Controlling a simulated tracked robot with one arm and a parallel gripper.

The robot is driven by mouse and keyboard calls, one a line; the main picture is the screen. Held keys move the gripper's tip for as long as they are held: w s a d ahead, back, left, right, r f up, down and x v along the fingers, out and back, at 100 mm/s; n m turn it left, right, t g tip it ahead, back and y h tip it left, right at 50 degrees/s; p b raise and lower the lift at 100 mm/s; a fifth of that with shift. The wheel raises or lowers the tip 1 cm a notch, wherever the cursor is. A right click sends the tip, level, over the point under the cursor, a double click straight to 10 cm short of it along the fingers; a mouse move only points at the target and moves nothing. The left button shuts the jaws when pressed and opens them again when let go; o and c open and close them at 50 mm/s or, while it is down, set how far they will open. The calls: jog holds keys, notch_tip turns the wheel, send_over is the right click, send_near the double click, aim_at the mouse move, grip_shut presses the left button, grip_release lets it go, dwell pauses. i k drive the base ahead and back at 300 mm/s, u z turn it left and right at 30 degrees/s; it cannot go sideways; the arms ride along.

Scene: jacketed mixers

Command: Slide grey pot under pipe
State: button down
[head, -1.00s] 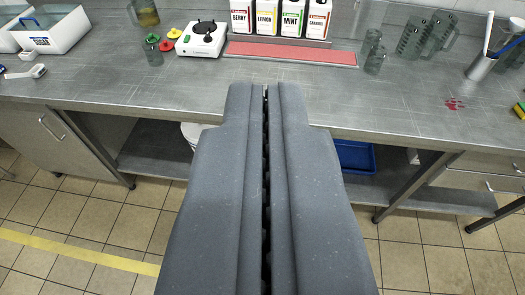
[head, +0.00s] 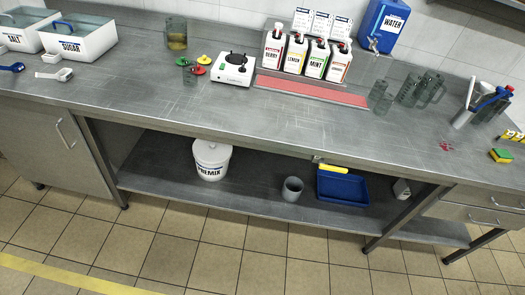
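A small grey pot (head: 292,190) stands upright on the lower shelf under the steel bench, left of a blue tray. No pipe shows clearly. A small pale fitting (head: 317,158) sits at the bench's front edge, above and to the right of the pot. I cannot tell whether it is a pipe end. My gripper is out of the frame in the current head view.
On the lower shelf (head: 155,182), a white PREMIX bucket (head: 211,160) stands left of the pot. The blue tray (head: 342,188) holds a yellow item. The bench top (head: 230,115) carries syrup bottles, glasses and a white scale-like device (head: 233,70). The tiled floor in front is clear.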

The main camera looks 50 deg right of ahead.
aim_at(293, 188)
jog(key=u, duration=0.8)
jog(key=k, duration=2.05)
jog(key=z, duration=1.35)
jog(key=i, duration=1)
jog(key=u, duration=0.05)
